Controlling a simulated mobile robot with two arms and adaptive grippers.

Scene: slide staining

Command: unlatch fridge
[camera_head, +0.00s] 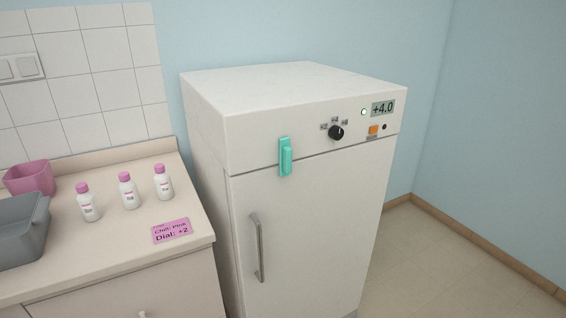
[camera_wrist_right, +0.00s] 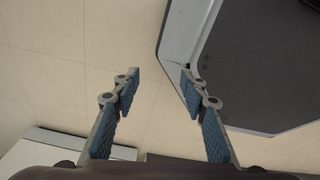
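The white fridge (camera_head: 300,220) stands in the middle of the head view with its door closed. A teal latch (camera_head: 286,157) sits across the seam between the door and the upper control panel. A vertical metal door handle (camera_head: 257,248) is below it, near the door's left edge. My right gripper (camera_wrist_right: 158,72) is open and empty in the right wrist view, above the floor and away from the fridge front. My left gripper is in neither view.
The counter (camera_head: 120,245) at left holds several pink-capped bottles (camera_head: 129,191), a pink card (camera_head: 172,231), a pink bin (camera_head: 30,178) and a grey tray (camera_head: 22,232). The panel has a black dial (camera_head: 336,132) and a display (camera_head: 383,108) reading +4.0. Floor at right is clear.

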